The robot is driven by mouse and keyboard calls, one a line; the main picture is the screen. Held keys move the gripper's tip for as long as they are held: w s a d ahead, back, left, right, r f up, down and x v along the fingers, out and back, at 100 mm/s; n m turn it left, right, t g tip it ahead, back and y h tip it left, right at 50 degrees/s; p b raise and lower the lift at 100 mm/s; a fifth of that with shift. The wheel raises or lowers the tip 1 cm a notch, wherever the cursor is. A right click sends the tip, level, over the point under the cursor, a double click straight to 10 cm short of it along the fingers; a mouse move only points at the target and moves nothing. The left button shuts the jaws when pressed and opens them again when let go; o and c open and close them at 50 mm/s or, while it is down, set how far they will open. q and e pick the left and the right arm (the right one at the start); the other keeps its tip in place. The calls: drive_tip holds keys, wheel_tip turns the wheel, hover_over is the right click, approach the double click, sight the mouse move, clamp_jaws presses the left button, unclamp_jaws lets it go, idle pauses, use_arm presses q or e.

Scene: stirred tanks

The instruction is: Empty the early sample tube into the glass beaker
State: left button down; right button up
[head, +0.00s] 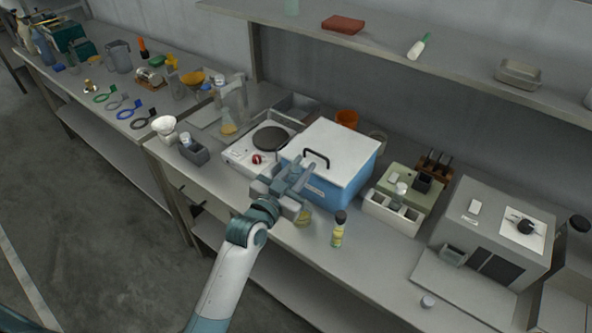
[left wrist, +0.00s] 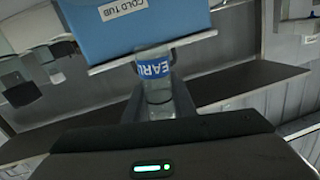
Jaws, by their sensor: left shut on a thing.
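My left gripper (head: 292,183) is in front of the blue tub (head: 330,165), above the bench's front part. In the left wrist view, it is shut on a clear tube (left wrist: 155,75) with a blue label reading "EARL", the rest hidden. The gripper largely hides the tube in the head view. A small clear thing with a yellowish bottom (head: 303,218) shows just below the gripper; I cannot tell if it is the glass beaker or part of the tube. Tall clear glassware (head: 233,103) stands behind the hotplate. My right gripper is not in view.
The tub reads "COLD TUB" in the left wrist view (left wrist: 128,30). A dark-capped yellow bottle (head: 338,230) stands right of the gripper. A hotplate (head: 250,152) is to the left, a white rack (head: 392,214) to the right.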

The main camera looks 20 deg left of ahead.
use_arm(q)
drive_tip(key=shift+d+r+n, duration=0.35)
drive_tip(key=shift+d+n, duration=0.05)
drive_tip(key=shift+n, duration=0.4)
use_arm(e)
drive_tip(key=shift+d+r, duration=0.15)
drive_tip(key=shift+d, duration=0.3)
